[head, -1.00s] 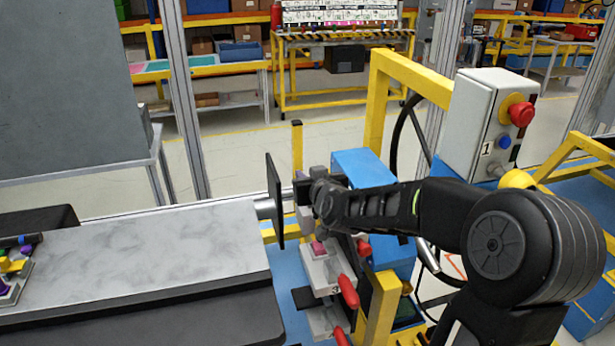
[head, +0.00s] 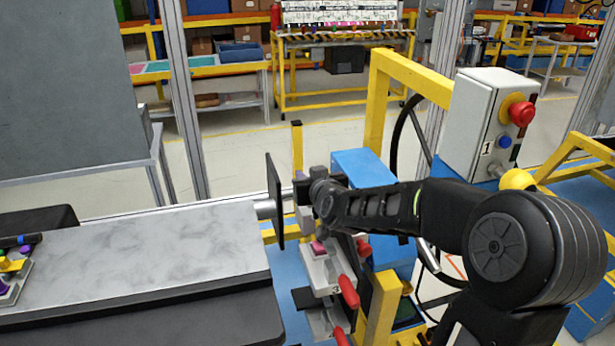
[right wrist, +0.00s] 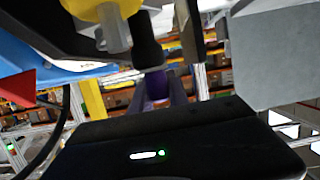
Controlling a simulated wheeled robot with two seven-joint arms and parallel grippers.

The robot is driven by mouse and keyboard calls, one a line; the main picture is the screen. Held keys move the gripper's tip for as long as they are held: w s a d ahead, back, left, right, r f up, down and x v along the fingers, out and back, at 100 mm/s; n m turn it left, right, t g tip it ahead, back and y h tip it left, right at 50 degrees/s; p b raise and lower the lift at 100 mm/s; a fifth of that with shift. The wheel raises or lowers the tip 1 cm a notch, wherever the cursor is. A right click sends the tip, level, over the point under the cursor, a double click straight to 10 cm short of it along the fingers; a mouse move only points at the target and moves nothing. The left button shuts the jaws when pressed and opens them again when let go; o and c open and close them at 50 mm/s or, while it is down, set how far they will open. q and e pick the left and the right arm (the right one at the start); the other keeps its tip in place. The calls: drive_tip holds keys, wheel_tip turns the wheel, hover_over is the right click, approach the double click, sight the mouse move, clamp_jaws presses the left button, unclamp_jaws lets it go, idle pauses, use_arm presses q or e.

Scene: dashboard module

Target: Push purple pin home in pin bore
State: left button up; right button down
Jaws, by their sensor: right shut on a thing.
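My right gripper (head: 306,192) is at the fixture (head: 318,272) beside a dark upright plate (head: 275,200). In the right wrist view a small purple piece (right wrist: 157,85), which looks like the purple pin, shows between my right gripper's fingers. The gripper is shut on it. The pin's far end and the pin bore are hidden, so I cannot tell how deep the pin sits. A pink-topped block (head: 319,249) sits on the fixture just below the gripper. My left gripper is out of view.
Red clamp handles (head: 348,291) stand out at the fixture's front right. A yellow frame (head: 382,310) and a grey control box (head: 490,125) with a red button stand to the right. A bare grey worktop (head: 150,262) lies left. Small coloured parts (head: 12,270) sit at its far left.

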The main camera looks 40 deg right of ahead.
drive_tip(key=shift+f, duration=0.2)
drive_tip(key=shift+f+b, duration=0.35)
drive_tip(key=shift+b, duration=0.2)
drive_tip(key=shift+f+b, duration=0.9)
drive_tip(key=c, duration=1.6)
unclamp_jaws()
drive_tip(key=o, duration=0.4)
drive_tip(key=shift+f, duration=0.1)
drive_tip(key=shift+s+a, duration=0.1)
drive_tip(key=v, duration=0.7)
drive_tip(key=shift+s+r, duration=0.3)
drive_tip(key=shift+r, duration=0.1)
